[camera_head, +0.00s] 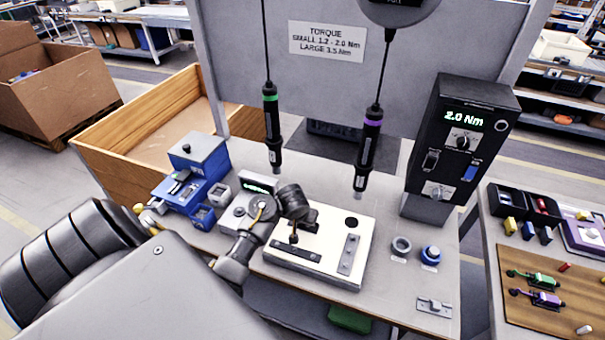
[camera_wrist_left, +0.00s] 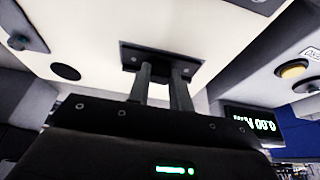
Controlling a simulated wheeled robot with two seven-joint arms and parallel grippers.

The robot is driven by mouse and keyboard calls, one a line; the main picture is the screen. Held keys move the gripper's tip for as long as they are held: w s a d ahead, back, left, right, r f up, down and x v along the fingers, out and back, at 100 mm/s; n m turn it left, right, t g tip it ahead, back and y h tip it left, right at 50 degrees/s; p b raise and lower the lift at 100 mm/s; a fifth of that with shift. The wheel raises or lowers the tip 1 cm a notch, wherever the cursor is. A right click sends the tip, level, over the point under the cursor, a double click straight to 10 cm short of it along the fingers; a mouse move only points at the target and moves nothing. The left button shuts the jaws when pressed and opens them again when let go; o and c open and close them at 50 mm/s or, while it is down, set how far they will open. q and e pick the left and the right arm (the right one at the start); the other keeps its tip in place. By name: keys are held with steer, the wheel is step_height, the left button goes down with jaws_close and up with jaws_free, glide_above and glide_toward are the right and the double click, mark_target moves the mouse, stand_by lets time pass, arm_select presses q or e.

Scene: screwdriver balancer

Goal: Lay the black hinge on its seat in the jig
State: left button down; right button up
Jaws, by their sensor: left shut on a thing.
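My left gripper (camera_head: 294,238) reaches over the left part of the white jig plate (camera_head: 333,279), with its fingers pointing down. It is shut on the black hinge (camera_head: 308,256), a thin dark piece low over or on the plate. The left wrist view shows the two fingers (camera_wrist_left: 162,78) close together on the dark hinge (camera_wrist_left: 131,52), with small holes at its corners. The hinge lies against the white plate in that view; I cannot tell whether it touches, and the seat under it is hidden. My right gripper is not in view.
A grey holed bar (camera_head: 348,256) and a black round hole (camera_head: 351,222) are on the jig. Two screwdrivers (camera_head: 272,128) (camera_head: 368,150) hang above it. A black controller (camera_head: 460,140) stands right. A grey metal piece (camera_head: 434,306) lies front right. Blue fixtures (camera_head: 200,158) stand left.

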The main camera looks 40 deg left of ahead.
arm_select(q)
steer(key=shift+r, duration=0.15)
steer(key=c, duration=1.2)
jaws_free()
steer(key=shift+s+d+r, duration=0.1)
steer(key=shift+r, duration=0.3)
steer(key=p+v, duration=0.3)
steer(key=v, duration=0.7)
steer(key=shift+s, duration=0.1)
